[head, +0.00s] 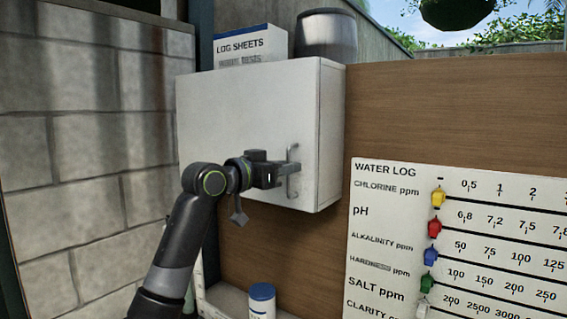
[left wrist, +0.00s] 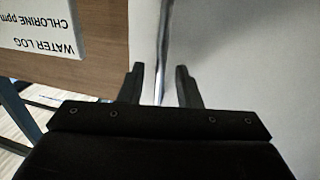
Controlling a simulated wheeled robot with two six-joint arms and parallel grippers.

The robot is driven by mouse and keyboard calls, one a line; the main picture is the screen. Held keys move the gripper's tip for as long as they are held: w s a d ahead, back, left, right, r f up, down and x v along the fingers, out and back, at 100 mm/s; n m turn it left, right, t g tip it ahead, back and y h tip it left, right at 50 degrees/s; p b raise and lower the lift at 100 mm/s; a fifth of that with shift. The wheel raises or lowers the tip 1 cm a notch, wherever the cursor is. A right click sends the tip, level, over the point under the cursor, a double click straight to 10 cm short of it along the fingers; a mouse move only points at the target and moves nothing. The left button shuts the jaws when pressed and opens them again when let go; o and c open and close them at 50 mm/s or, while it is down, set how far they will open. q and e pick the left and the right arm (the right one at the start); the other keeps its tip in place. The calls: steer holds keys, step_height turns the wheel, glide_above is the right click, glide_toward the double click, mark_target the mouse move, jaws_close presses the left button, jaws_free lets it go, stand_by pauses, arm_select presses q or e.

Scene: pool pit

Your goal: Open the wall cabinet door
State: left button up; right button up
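The white wall cabinet (head: 333,130) hangs on the wooden panel. Its front door (head: 235,115) looks shut. A vertical metal bar handle (head: 293,156) is near the door's right edge. My left gripper (head: 290,174) is at the handle, in front of the door. In the left wrist view the handle (left wrist: 163,40) runs between the two fingertips of my left gripper (left wrist: 160,85). The fingers are apart, with a gap showing on both sides of the bar. My right gripper is in neither view.
A log sheets box (head: 250,45) and a grey canister (head: 327,36) stand on the cabinet. A water log board (head: 455,240) with coloured sliders is at the lower right. A blue-capped bottle (head: 262,300) stands below. A block wall (head: 90,130) is at left.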

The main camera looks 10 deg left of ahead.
arm_select(q)
steer(key=shift+c, duration=0.2)
jaws_close()
steer(key=shift+s, duration=0.1)
